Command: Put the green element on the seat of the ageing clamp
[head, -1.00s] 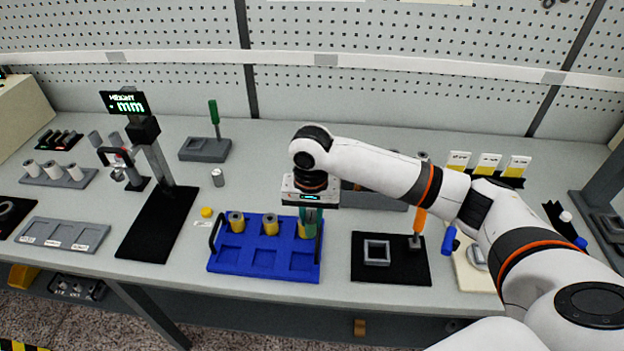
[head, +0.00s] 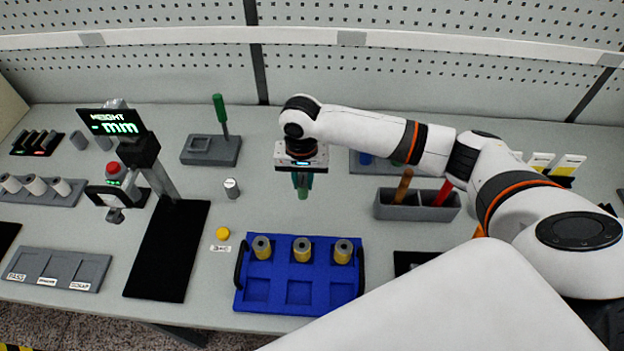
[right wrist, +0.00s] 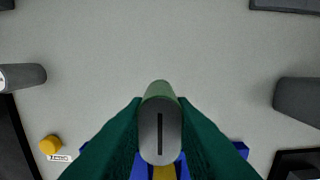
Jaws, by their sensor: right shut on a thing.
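My right gripper (head: 302,183) is shut on the green element (head: 303,193) and holds it in the air, over the bench behind the blue tray. In the right wrist view the green element (right wrist: 160,125) is a cylinder with a grey, slotted end face, squeezed between the two teal fingers. A grey block with an upright green handle (head: 211,148) and a square recess stands at the back, left of my gripper; it looks like a clamp, but I cannot tell for sure that it is the ageing clamp. Its recess looks empty. My left gripper is out of view.
The blue tray (head: 254,306) has black handles and several yellow spindles in its back row. A height gauge (head: 140,150) with a display stands left on a black base. A grey bin (head: 420,212) is right.

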